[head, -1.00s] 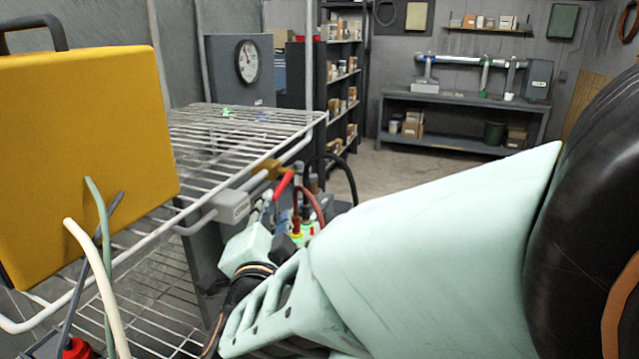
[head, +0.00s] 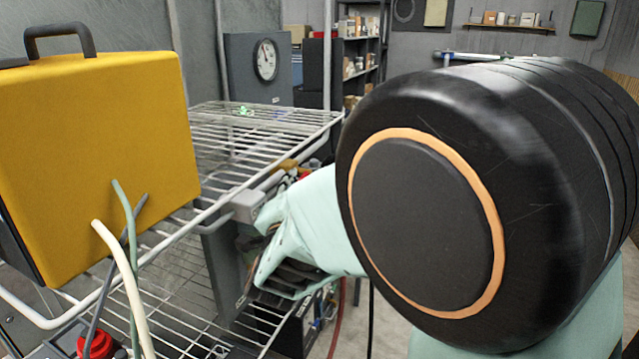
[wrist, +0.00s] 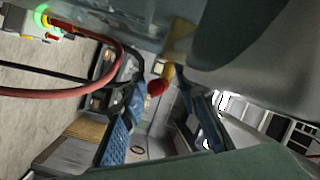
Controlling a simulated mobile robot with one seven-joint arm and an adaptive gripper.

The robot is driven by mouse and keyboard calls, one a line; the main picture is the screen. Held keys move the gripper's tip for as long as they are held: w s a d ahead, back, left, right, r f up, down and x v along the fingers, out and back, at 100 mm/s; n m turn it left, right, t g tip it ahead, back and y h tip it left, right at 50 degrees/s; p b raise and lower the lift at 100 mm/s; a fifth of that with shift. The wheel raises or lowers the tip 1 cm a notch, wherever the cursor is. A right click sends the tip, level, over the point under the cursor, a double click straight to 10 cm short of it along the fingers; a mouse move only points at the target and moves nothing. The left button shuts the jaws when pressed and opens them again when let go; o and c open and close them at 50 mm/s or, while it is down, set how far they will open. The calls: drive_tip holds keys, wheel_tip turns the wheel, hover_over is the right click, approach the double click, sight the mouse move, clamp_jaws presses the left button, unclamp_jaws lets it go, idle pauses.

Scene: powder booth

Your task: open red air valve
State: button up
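The red air valve handle (wrist: 156,87) shows in the wrist view as a rounded red end with a yellow, brass-like part behind it. It lies between the blue-padded fingers of my gripper (wrist: 160,100), near their tips. The fingers are apart, with a visible gap to the red end on both sides; I see no contact. In the head view my arm hides the fingers and most of the valve. A brass-coloured piece (head: 287,165) shows at the right edge of the wire rack, just beyond my wrist.
The white wire rack (head: 215,150) and yellow case (head: 95,150) stand on the left. A gauge panel (head: 258,85) stands behind the rack. A red hose (wrist: 105,75) curves close by on the left in the wrist view. A red knob (head: 98,345) is at lower left.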

clamp_jaws()
idle(0.4)
drive_tip(key=r+g+p, duration=0.1)
drive_tip(key=p, duration=0.2)
drive_tip(key=shift+r, duration=0.25)
drive_tip(key=g+p, duration=0.1)
drive_tip(key=p, duration=0.1)
drive_tip(key=shift+s+m+g+p, duration=0.1)
drive_tip(key=shift+m+g+p, duration=0.25)
drive_tip(key=shift+m+g, duration=0.05)
drive_tip(key=shift+f, duration=0.1)
unclamp_jaws()
